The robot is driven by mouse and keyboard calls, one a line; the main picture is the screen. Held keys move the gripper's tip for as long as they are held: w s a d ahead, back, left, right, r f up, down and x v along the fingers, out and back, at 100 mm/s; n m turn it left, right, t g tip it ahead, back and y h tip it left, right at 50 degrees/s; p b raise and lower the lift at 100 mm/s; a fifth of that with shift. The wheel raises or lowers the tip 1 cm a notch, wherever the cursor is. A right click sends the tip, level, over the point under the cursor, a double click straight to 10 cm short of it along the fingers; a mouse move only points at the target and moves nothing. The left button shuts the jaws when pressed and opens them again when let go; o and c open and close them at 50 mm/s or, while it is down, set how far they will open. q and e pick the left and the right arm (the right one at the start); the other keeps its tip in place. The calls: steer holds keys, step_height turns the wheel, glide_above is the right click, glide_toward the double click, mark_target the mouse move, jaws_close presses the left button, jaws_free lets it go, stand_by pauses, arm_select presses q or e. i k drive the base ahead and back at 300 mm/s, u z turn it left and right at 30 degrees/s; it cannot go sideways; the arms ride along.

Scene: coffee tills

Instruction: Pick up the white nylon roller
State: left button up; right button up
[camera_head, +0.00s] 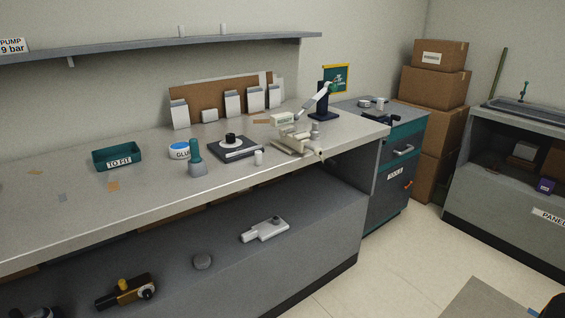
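A small white upright cylinder, which looks like the white nylon roller (258,157), stands near the front edge of the grey workbench (130,215). It is just right of a dark square plate (235,148) with a black knob-like piece on it, and left of a beige metal fixture (295,142). Nothing touches it that I can see. Other small white cylinders show on the wall shelf and on the side cabinet, so its identity is not certain from looks alone. Neither of my grippers shows clearly in the head view.
A teal TO FIT bin (117,157), a GLUE tub (180,151) and a grey-teal bottle-like item (196,160) stand to the left. A dark stand with a white arm (322,103) rises behind the fixture. The bench front at left is mostly clear. Cartons (435,87) stack at right.

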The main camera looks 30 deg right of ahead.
mark_target(259, 154)
steer(key=z, duration=1.1)
steer(key=i, duration=0.85)
steer(key=u, duration=0.85)
